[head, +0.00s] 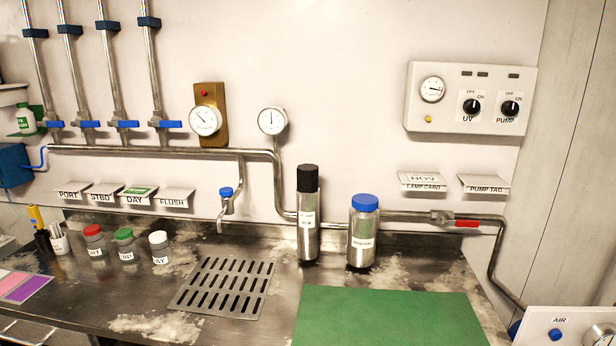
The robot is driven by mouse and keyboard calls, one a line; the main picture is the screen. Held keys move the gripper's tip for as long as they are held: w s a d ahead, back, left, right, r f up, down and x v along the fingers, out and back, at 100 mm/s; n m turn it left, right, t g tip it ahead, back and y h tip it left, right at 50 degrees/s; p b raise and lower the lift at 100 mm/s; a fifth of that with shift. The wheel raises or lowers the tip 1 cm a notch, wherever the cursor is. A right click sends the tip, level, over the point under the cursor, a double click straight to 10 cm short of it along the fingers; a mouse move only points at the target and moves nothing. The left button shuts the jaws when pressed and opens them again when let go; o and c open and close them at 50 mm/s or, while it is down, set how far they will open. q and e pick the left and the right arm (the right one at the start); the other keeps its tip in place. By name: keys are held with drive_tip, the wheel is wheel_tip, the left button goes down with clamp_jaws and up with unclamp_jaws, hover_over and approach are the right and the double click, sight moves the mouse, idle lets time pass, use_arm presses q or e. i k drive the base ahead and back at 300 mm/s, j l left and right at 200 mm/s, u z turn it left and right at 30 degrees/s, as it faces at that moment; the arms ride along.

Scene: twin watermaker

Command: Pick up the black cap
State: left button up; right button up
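The black cap (308,178) sits on top of a tall, slim metal cylinder (308,225) with a white label. The cylinder stands upright on the metal counter, behind the green mat. The cap appears seated on the cylinder's top. Neither of my grippers shows in the head view.
A wider metal canister with a blue cap (364,203) stands close to the right. Behind run a wall pipe (170,153) and a tap (226,205). Three small capped jars (126,244) stand left. The green mat (390,318) and drain grate (222,288) are clear.

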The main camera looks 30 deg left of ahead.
sight(307, 175)
drive_tip(key=u, duration=1.05)
